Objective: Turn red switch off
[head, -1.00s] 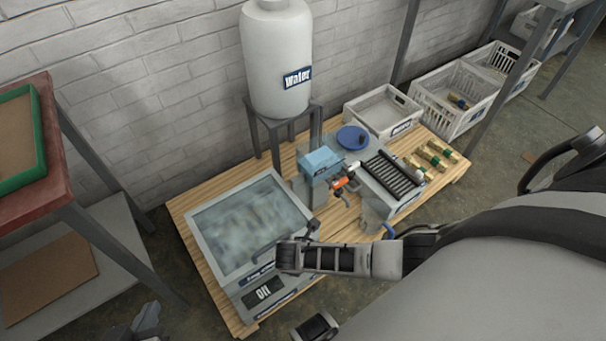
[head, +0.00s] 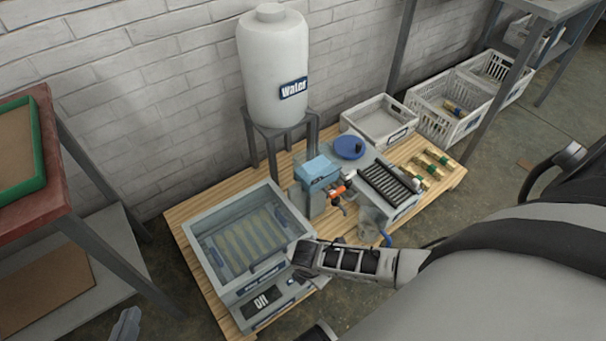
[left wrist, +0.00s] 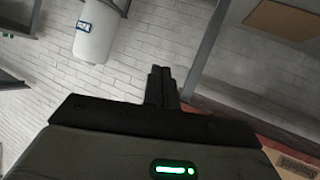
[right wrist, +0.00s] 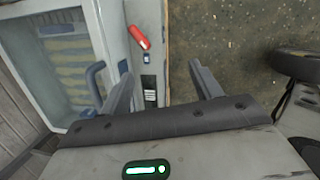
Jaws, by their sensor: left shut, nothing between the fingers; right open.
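The red switch (right wrist: 138,38) shows in the right wrist view as a tilted lever on the grey front panel of a vacuum-like machine (head: 213,292). In the head view my right arm hides it. My left gripper (head: 125,325) is shut and empty at the bottom left of the head view. Its closed fingers also show in the left wrist view (left wrist: 161,75).
The machine has a clear lid with a dark handle (right wrist: 94,80). It stands on a wooden pallet (head: 187,235) with a blue-topped device (head: 318,168), a roller unit (head: 390,185) and a water tank (head: 272,70). A red-edged shelf (head: 50,215) is at the left.

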